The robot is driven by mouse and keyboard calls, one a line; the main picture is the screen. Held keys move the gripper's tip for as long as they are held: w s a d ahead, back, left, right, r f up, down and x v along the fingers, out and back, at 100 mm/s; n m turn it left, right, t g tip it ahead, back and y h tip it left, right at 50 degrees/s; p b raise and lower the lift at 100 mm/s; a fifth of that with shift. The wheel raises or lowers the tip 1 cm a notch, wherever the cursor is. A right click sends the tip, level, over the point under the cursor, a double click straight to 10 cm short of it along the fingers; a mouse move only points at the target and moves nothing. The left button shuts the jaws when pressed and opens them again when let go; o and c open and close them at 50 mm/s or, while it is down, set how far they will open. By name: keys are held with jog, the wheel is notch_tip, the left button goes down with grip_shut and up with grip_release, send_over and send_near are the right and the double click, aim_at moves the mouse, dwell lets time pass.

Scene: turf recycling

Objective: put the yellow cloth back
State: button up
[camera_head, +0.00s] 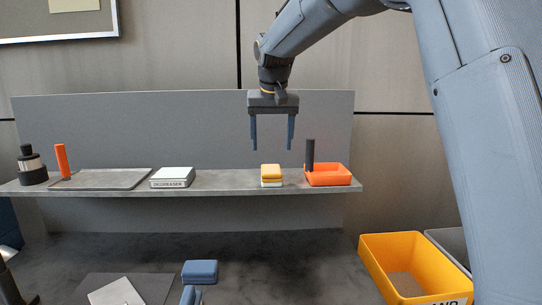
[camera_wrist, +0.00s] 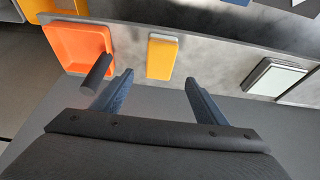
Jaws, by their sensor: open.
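The yellow cloth (camera_head: 271,171) is a small folded block on the grey shelf, on top of a pale block of about the same size (camera_head: 271,183). The yellow cloth also shows in the wrist view (camera_wrist: 163,58), between and beyond my fingertips. My gripper (camera_head: 271,148) is open and empty, pointing down above the yellow cloth with a gap between them. In the wrist view, my gripper (camera_wrist: 158,85) has its two blue fingers spread on either side of the cloth.
Right of the cloth is an orange tray (camera_head: 330,178) with a dark upright handle (camera_head: 310,155). To the left are a white box labelled degreaser (camera_head: 172,177), a grey tray (camera_head: 100,180), an orange upright piece (camera_head: 62,160) and a black-silver container (camera_head: 32,168). Below stand a yellow bin (camera_head: 412,250) and blue block (camera_head: 200,271).

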jog(key=shift+s+r, duration=0.15)
jog(key=shift+r, duration=0.2)
jog(key=s+d+f+g, duration=0.1)
jog(key=s+d+f, duration=0.3)
jog(key=s+f, duration=0.3)
jog(key=s+d+f+g, duration=0.1)
jog(key=s+d+f, duration=0.4)
jog(key=f, duration=0.4)
jog(key=s+d+f, duration=0.3)
jog(key=s+f, duration=0.3)
jog(key=s, duration=0.4)
jog(key=s+d+f+g, duration=0.1)
jog(key=s+d+f, duration=0.2)
jog(key=s+f, duration=0.4)
jog(key=s, duration=0.4)
jog(key=shift+s+f, duration=0.15)
jog(key=shift+f, duration=0.1)
